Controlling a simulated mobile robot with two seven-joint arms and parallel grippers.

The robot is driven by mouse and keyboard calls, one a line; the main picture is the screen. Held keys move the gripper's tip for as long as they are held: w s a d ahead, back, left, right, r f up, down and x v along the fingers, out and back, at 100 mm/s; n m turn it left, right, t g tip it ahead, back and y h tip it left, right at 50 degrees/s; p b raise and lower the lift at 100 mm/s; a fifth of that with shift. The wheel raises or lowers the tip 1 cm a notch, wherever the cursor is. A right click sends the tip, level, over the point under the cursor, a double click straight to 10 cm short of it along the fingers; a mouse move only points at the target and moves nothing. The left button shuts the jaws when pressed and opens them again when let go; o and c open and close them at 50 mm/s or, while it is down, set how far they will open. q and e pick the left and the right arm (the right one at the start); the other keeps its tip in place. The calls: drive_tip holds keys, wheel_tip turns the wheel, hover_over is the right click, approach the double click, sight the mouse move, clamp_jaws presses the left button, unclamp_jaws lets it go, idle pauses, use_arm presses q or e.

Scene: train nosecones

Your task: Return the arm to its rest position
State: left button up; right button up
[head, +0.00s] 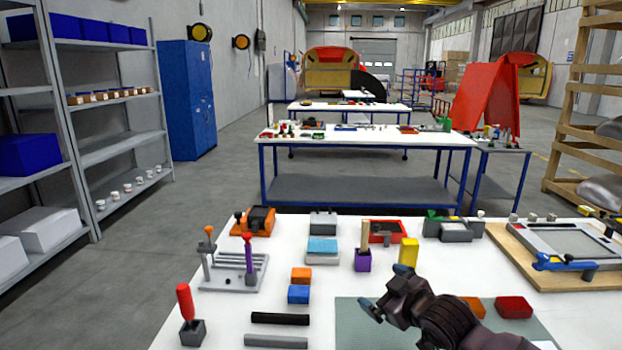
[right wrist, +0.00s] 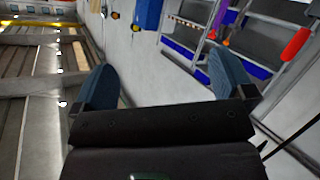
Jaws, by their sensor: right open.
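My right gripper (head: 388,290) is above the white table (head: 215,305), over the green-grey mat (head: 350,315), in the head view. Its arm comes in from the bottom right. In the right wrist view its two blue-grey fingers (right wrist: 165,88) stand wide apart with nothing between them. The wrist camera looks out across the hall, tilted. My left gripper is in neither view.
Near the right gripper stand a yellow block (head: 408,252), a purple holder (head: 363,261) and a red block (head: 514,307). A wooden board with a frame (head: 510,250) lies at right. A red-handled tool (head: 187,310) stands at left. Blue-legged tables (head: 350,150) stand behind.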

drive_tip(key=s+d+f+m+h, duration=0.2)
drive_tip(key=s+d+f+m, duration=0.1)
drive_tip(key=s+f, duration=0.5)
drive_tip(key=s+d+f+m+g+h, duration=0.1)
drive_tip(key=s+d+f, duration=0.4)
drive_tip(key=s, duration=0.8)
drive_tip(key=s+d+f+m+h, duration=0.3)
drive_tip(key=s+d+f+m, duration=0.1)
drive_tip(key=s+f, duration=0.7)
drive_tip(key=shift+d+f+m+g+h, duration=0.2)
drive_tip(key=shift+f+m+g+h, duration=0.1)
drive_tip(key=shift+m, duration=0.2)
drive_tip(key=shift+w, duration=0.1)
drive_tip(key=shift+c, duration=0.2)
